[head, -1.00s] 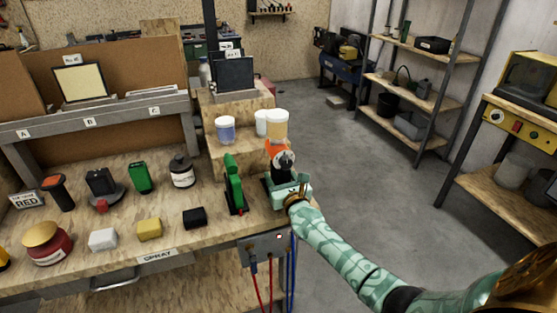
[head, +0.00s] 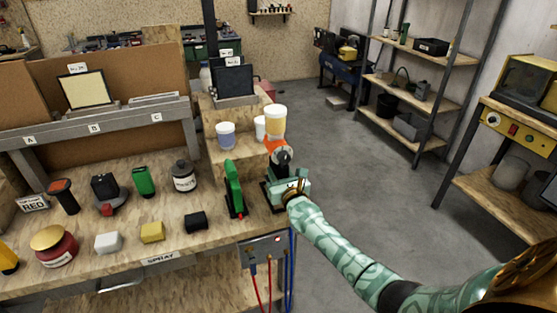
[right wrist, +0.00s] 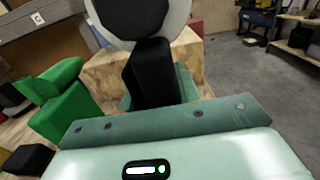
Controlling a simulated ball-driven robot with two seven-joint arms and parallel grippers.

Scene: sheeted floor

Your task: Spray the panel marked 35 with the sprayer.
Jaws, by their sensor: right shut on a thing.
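The sprayer (head: 276,144) has an orange body, a dark grip and a cup with yellowish contents on top. It is upright at the bench's right end. My right gripper (head: 287,188) is shut on its grip; the black grip (right wrist: 150,75) also shows in the right wrist view. I cannot tell whether the sprayer is clear of its support. A cream panel (head: 84,90) stands on the grey rack at the left. A dark panel (head: 235,80) stands on the wooden steps behind the sprayer. Their small tags are too small to read. My left gripper is not in view.
A green upright tool (head: 234,190) stands close left of the sprayer. Lidded cups (head: 225,135) stand on the wooden steps (head: 232,165). Bottles, blocks and other tools fill the bench at left. A hose box (head: 265,250) hangs in front. Open floor lies to the right.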

